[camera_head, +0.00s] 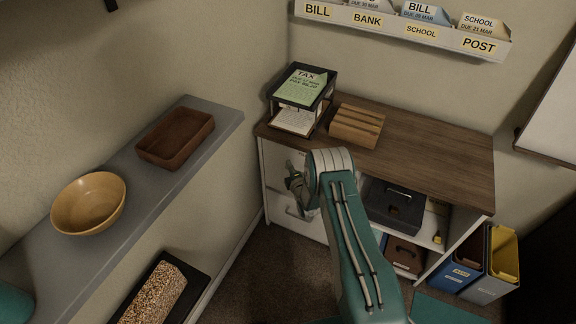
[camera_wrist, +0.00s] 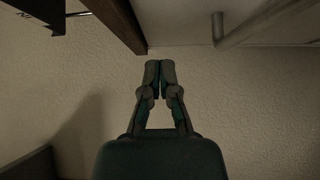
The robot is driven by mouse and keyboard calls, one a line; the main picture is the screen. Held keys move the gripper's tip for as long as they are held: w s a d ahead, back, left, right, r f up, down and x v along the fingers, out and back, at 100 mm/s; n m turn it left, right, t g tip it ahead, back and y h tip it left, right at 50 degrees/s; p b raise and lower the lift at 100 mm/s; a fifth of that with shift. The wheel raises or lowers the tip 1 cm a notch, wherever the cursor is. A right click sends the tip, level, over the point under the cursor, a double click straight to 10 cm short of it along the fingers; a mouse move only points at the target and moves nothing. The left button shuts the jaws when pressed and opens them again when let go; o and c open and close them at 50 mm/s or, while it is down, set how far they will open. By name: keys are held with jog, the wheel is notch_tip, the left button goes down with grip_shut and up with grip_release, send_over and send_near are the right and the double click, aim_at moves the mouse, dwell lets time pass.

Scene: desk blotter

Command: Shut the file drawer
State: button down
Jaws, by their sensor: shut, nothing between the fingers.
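The wooden-topped desk (camera_head: 440,155) has a white drawer unit at its left end. An upper white front (camera_head: 275,160) and a lower white front (camera_head: 310,228) show there. My gripper hides part of them, and I cannot tell how far either drawer stands out. My gripper (camera_head: 293,180) is in front of the unit, with its fingers together and empty. In the wrist view its closed fingertips (camera_wrist: 160,72) point toward the beige wall. A pale panel with a metal bar handle (camera_wrist: 232,32) lies just beyond and right of them; no contact is visible.
A paper tray (camera_head: 302,88) and a slotted wooden block (camera_head: 357,125) stand on the desk. A grey shelf (camera_head: 100,205) along the left wall holds a wooden bowl (camera_head: 88,203) and a brown tray (camera_head: 176,137). Blue and yellow file boxes (camera_head: 460,272) stand at right.

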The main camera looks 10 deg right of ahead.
jog(key=s+d, duration=0.2)
jog(key=s, duration=0.7)
jog(key=w+r+m+g+h, duration=0.1)
jog(key=w+r+m+g, duration=0.3)
jog(key=r, duration=1.1)
jog(key=s+d+r+m+g+h, duration=0.1)
jog(key=s+r+m, duration=0.15)
jog(key=r, duration=0.45)
jog(key=s+r+m+g+h, duration=0.1)
jog(key=s+r+m, duration=0.15)
jog(key=r, duration=0.55)
jog(key=s+r+m+g, duration=0.2)
jog(key=s+r+m, duration=0.3)
jog(key=s+r, duration=0.7)
jog(key=s+a+m+g, duration=0.1)
jog(key=s+m+g, duration=0.3)
jog(key=s, duration=1.9)
jog(key=shift+s+a+m, duration=0.3)
jog(key=shift+a+m, duration=0.1)
jog(key=shift+m, duration=0.6)
